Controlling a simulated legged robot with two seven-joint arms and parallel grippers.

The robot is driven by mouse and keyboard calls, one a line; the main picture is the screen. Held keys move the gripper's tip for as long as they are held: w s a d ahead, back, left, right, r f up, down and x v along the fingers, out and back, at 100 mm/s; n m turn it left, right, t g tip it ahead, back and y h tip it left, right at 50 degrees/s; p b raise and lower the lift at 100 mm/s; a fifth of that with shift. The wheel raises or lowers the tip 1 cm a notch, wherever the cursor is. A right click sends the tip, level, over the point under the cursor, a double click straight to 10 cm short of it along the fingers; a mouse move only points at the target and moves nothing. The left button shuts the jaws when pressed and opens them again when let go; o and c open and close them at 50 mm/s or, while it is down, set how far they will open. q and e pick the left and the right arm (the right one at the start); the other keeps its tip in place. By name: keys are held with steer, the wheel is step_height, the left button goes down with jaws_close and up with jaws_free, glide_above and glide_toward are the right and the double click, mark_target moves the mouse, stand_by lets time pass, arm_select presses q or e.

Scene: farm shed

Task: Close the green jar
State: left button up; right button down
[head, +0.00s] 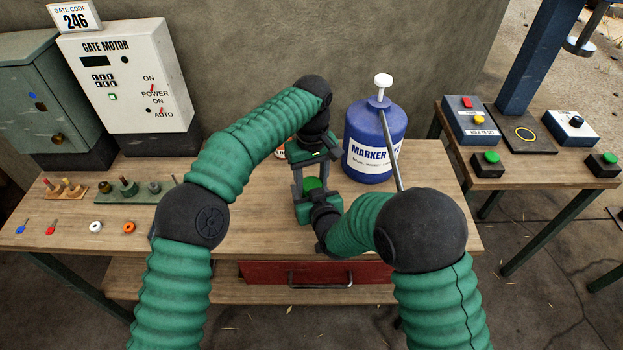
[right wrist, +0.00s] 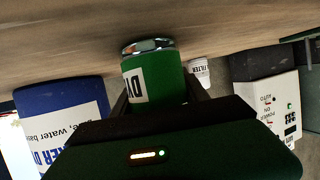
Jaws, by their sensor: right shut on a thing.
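My right gripper (right wrist: 160,95) is shut on the jar from the front, a finger on each side. My left gripper (head: 313,160) is at the jar's far side, close above it. Its fingertips and the jar's upper end are partly hidden, and I cannot tell whether it is open.
The blue marker jug (head: 370,130), with a white cap, stands close right of the jar. A dark rod (head: 390,150) slants before it. A small white filter cup (right wrist: 200,72) is near the jar. Small parts (head: 125,188) lie at the bench's left, below the gate motor box (head: 128,80).

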arm_select(q)
jaws_close()
steer(key=m, duration=0.6)
steer(key=shift+m, duration=0.3)
arm_select(e)
steer(key=shift+a, duration=0.1)
arm_select(q)
steer(key=o, duration=0.9)
jaws_free()
steer(key=shift+r, duration=2.3)
steer(key=shift+o, duration=0.2)
